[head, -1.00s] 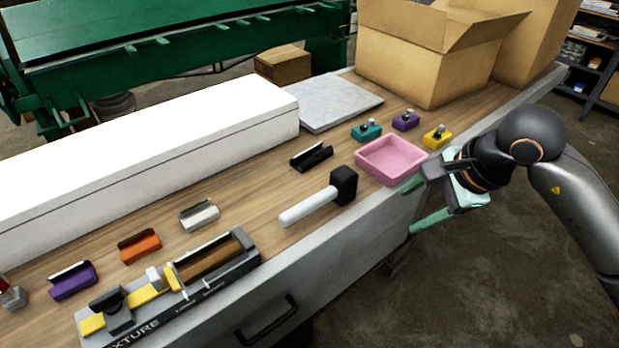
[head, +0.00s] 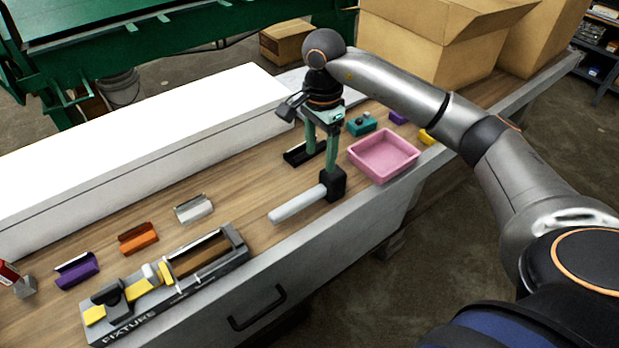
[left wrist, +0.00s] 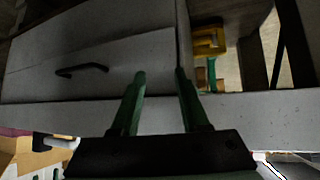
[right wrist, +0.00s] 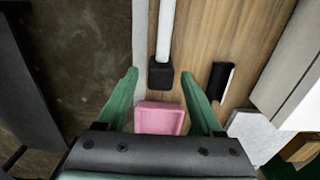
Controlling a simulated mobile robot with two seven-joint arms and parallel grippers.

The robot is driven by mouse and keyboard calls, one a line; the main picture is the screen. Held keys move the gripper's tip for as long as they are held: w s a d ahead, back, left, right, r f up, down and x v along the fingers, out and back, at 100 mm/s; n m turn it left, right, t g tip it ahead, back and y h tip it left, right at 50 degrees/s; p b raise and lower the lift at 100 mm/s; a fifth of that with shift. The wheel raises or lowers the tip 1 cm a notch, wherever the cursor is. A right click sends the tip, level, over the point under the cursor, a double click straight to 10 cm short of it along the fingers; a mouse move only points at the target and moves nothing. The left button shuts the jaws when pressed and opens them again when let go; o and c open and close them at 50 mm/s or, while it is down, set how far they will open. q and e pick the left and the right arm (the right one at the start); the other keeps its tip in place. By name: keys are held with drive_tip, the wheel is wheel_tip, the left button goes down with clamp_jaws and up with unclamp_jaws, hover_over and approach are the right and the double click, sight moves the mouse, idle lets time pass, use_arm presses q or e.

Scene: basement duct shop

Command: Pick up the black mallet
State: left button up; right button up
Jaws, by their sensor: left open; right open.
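The mallet lies on its side on the wooden bench top near the front edge. It has a black head (head: 333,184) and a pale handle (head: 297,204) pointing left toward the viewer. My right gripper (head: 320,160) is open, pointing down above the bench by the mallet head. In the right wrist view the black head (right wrist: 161,74) shows ahead, between and beyond the open fingers (right wrist: 165,85), with nothing held. My left gripper (left wrist: 160,85) is open and empty in front of the bench's drawer front; it is outside the head view.
A pink tray (head: 384,155) sits right of the mallet. A black channel piece (head: 303,152) lies behind it. A fixture (head: 165,285) and several coloured clips lie left. A long white box (head: 150,150) runs along the back; cardboard boxes (head: 425,50) stand at right rear.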

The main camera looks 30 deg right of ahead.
hover_over(317, 189)
drive_tip(key=f, duration=0.7)
drive_tip(key=shift+s+p, duration=0.3)
drive_tip(key=shift+p, duration=0.1)
drive_tip(key=shift+w+f+p, duration=0.15)
drive_tip(key=shift+f+p, duration=0.15)
drive_tip(key=shift+f, duration=1.05)
drive_tip(key=shift+w+f+p, duration=0.1)
drive_tip(key=shift+f+p, duration=0.15)
drive_tip(key=shift+f, duration=1.1)
drive_tip(key=shift+c, duration=0.3)
clamp_jaws()
